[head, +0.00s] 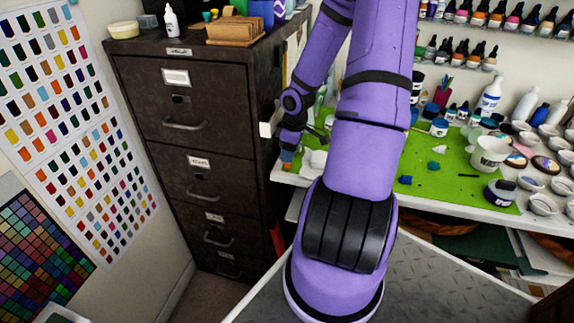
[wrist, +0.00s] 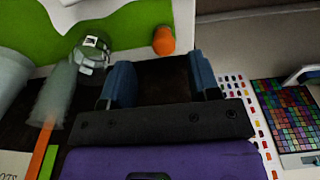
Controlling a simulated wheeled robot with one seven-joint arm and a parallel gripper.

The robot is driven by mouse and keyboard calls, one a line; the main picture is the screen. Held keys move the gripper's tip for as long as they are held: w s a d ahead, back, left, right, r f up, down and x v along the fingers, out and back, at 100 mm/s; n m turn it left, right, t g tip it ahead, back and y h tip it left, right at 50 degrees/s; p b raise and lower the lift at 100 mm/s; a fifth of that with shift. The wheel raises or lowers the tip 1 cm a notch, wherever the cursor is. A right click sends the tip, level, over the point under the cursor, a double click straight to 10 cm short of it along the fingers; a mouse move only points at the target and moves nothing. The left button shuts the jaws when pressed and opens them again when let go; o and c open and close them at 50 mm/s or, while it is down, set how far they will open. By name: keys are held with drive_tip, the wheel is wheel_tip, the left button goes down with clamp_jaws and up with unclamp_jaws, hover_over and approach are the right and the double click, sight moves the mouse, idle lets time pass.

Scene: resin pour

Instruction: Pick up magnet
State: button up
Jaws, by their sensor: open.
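No object is clearly recognisable as the magnet. A small orange cylinder (wrist: 164,40) shows in the wrist view at the edge of the white table, just beyond the gap between my fingers. A small orange patch (head: 287,156) shows at the table's left edge in the head view, probably the same thing. My gripper (wrist: 162,76) is open, with its two blue fingers apart and nothing visible between them. In the head view my gripper is small and partly hidden among clutter by the cabinet's right side.
A dark filing cabinet (head: 192,100) stands left of the table. A green mat (head: 455,165) on the table carries a white cup (head: 489,154), jars and small pieces. In the wrist view a glass jar (wrist: 92,52) stands left of my fingers. Paint bottles line the back shelves.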

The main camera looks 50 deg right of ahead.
sight(287, 165)
drive_tip(key=f, duration=0.2)
drive_tip(key=shift+w+a+f, duration=0.15)
drive_tip(key=shift+a+f, duration=0.2)
drive_tip(key=shift+f, duration=0.05)
drive_tip(key=shift+w+f, duration=0.1)
drive_tip(key=shift+f, duration=0.85)
drive_tip(key=shift+c, duration=0.2)
clamp_jaws()
drive_tip(key=shift+r, duration=0.2)
